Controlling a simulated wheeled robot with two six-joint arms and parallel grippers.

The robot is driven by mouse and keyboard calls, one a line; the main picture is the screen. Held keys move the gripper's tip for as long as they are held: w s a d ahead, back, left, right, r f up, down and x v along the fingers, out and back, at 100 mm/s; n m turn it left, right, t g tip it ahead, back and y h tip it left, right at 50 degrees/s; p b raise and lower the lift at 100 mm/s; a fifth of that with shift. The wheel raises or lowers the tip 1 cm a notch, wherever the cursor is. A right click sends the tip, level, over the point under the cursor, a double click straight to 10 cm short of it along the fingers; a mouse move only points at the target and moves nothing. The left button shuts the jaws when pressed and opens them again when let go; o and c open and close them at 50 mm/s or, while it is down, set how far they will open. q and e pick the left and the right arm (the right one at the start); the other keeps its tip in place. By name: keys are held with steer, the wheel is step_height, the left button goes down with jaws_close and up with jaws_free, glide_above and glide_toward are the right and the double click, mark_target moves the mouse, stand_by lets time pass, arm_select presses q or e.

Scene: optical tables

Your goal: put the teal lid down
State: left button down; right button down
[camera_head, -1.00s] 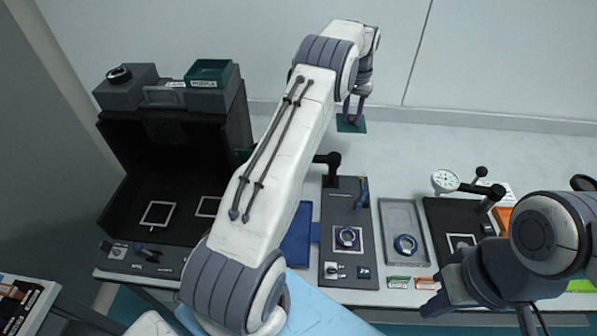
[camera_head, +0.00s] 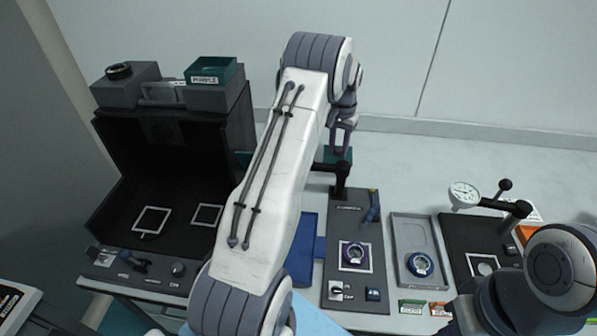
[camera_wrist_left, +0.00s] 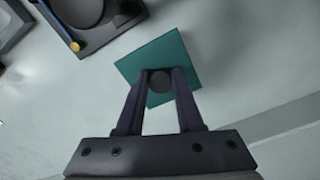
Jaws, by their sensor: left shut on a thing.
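The teal lid (camera_wrist_left: 160,52) is a flat square plate with a dark round knob (camera_wrist_left: 160,82) on top. In the left wrist view my left gripper (camera_wrist_left: 159,76) is shut on the knob, one finger on each side. In the head view the lid (camera_head: 331,154) shows partly, below my left gripper (camera_head: 343,149), at the far side of the bench and partly behind a black post. I cannot tell whether the lid touches the surface. My right arm is at the lower right; its fingers are not clearly visible.
A black post device (camera_head: 352,205) stands just in front of the lid. A grey tray with a ring (camera_head: 419,264) and a dial gauge (camera_head: 464,194) are to the right. The pale surface right of the lid is clear.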

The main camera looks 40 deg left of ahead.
arm_select(q)
steer(key=s+a, duration=0.2)
steer(key=s, duration=0.1)
steer(key=s+a+f+p, duration=0.1)
steer(key=s+a, duration=0.1)
steer(key=s, duration=0.1)
steer(key=s+a+f+p, duration=0.1)
steer(key=s+a, duration=0.2)
steer(key=shift+s+f, duration=0.2)
steer(key=shift+s, duration=0.1)
step_height(320, 180, down, 4)
steer(key=shift+r+p, duration=0.1)
steer(key=shift+p, duration=0.4)
steer(key=shift+s+a+f+p, duration=0.1)
steer(key=shift+s+f+p, duration=0.1)
steer(key=shift+p, duration=0.1)
steer(key=shift+f, duration=0.2)
steer(key=shift+f, duration=0.1)
steer(key=c, duration=0.5)
jaws_free()
steer(key=shift+c, duration=0.2)
